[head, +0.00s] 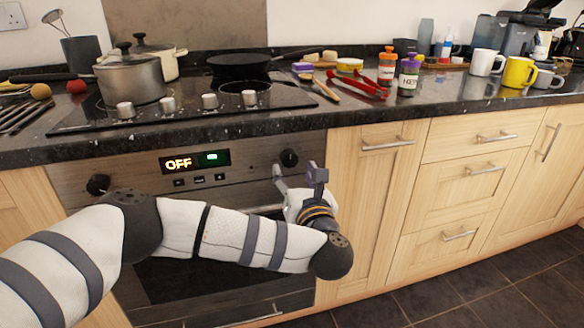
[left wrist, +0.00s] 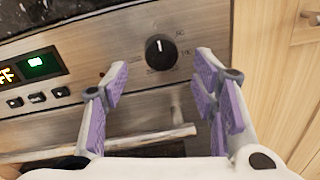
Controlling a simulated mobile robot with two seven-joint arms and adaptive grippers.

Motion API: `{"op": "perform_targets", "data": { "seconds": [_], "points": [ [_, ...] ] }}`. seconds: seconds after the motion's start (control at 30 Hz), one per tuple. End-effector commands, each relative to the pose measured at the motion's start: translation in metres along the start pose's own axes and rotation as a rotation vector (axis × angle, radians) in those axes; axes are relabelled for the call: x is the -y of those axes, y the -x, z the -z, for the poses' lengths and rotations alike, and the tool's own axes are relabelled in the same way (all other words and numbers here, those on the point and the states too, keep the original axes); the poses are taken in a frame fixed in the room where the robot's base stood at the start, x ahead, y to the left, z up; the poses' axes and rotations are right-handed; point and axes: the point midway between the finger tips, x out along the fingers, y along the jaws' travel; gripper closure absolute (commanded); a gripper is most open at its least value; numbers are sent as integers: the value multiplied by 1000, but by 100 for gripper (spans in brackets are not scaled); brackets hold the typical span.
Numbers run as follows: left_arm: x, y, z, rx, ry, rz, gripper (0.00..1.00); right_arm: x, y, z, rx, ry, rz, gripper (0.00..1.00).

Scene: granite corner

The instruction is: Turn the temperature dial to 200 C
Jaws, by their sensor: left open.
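The oven's right dial (head: 289,158) is a black round knob on the steel control panel. In the left wrist view the dial (left wrist: 161,52) has a white pointer mark toward the top and small printed marks around it, too small to read surely. The display (head: 195,161) reads OFF, with a green lit symbol beside it. My left gripper (head: 298,176) is open just in front of and below the dial. In the left wrist view its purple-padded fingers (left wrist: 160,95) are spread to either side below the dial, apart from it. My right gripper is not in view.
A second black knob (head: 98,185) is at the panel's left. The oven door handle (left wrist: 150,138) runs below the dial. The hob (head: 200,105) holds pots and a pan. The counter edge overhangs the panel. Wooden cupboards (head: 365,210) stand to the right.

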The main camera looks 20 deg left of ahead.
Motion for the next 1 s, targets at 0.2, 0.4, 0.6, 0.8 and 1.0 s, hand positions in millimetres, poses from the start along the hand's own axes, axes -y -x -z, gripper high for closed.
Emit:
{"op": "perform_targets", "data": {
  "seconds": [0.2, 0.4, 0.6, 0.8, 1.0],
  "points": [
    [0, -34, 1, -1, -1, 0, 47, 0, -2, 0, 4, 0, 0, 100],
    [1, -40, 0, -1, -2, 3, 47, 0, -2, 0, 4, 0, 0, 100],
    [1, -40, 0, 0, -2, 3, 65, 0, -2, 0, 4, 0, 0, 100],
    [1, -40, 0, 0, -3, 3, 95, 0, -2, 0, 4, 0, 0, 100],
    [1, -40, 0, -1, -19, 3, 95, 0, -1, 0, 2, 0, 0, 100]
  ]
}}
